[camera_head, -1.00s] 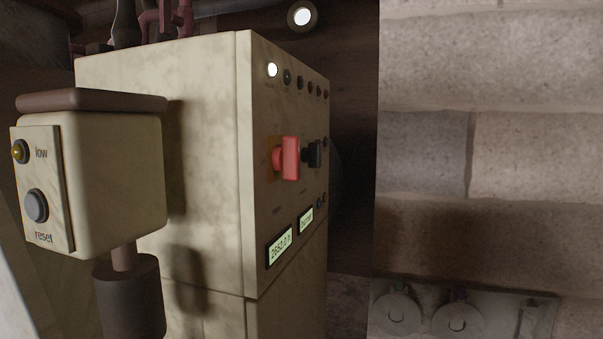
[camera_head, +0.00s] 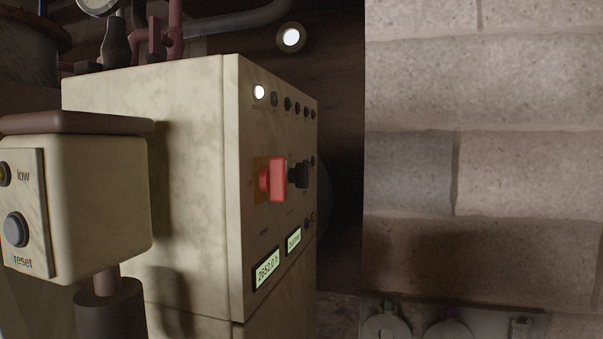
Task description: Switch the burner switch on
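A cream control cabinet (camera_head: 180,150) stands in the middle left, its panel face (camera_head: 278,210) turned to the right and seen at a steep angle. A red rotary handle (camera_head: 278,180) on an orange plate sits mid-panel. A black knob (camera_head: 299,174) is just beyond it. I cannot read the labels by them, so I cannot tell which is the burner switch. One lamp (camera_head: 259,92) in the row at the top of the panel glows white; the others look dark. Neither gripper is in view.
A smaller cream box (camera_head: 95,195) with a "low" lamp and a grey "reset" button (camera_head: 16,230) stands in front at left. Two small displays (camera_head: 266,271) are low on the panel. A block wall (camera_head: 480,170) fills the right. Red pipes and a gauge (camera_head: 98,4) are above.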

